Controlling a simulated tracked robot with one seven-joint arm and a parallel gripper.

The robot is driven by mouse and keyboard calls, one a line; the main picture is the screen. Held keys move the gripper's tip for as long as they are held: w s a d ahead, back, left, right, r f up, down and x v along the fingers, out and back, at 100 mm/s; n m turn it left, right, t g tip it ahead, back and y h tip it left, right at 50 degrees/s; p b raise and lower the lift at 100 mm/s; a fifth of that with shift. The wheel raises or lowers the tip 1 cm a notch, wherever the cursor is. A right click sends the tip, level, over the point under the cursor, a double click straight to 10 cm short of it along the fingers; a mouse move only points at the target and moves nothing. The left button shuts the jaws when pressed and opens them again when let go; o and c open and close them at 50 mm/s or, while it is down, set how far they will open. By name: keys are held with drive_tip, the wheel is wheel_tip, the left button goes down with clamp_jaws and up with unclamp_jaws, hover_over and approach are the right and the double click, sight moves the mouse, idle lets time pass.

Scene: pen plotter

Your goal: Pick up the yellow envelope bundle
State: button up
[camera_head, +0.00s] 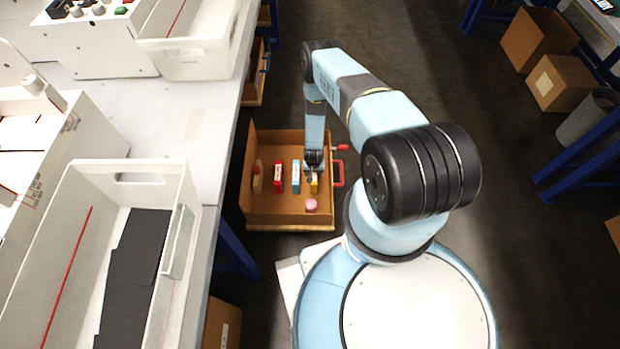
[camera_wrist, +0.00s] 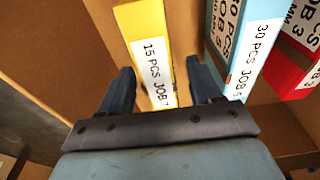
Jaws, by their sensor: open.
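The yellow envelope bundle (camera_wrist: 155,45) stands upright in the open cardboard box (camera_head: 262,208), with a white label reading "15 PCS JOB". In the wrist view, my gripper (camera_wrist: 163,88) is open, with one finger on each side of the yellow bundle's near end. A gap shows on both sides, and the right finger is between the yellow bundle and the blue bundle (camera_wrist: 240,45). In the head view, my gripper (camera_head: 313,165) reaches down into the box, and the yellow bundle (camera_head: 314,186) is partly hidden under it.
A red bundle (camera_head: 278,177) and a tan bundle (camera_head: 257,177) stand left of the blue bundle in the head view. A pink round object (camera_head: 311,204) lies near the box's front. A red-handled tool (camera_head: 338,172) is at its right. The workbench edge is on the left.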

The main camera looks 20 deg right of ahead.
drive_tip(key=shift+w+f, duration=0.2)
drive_tip(key=shift+f, duration=0.95)
drive_tip(key=c, duration=1.1)
drive_tip(key=shift+r, duration=0.1)
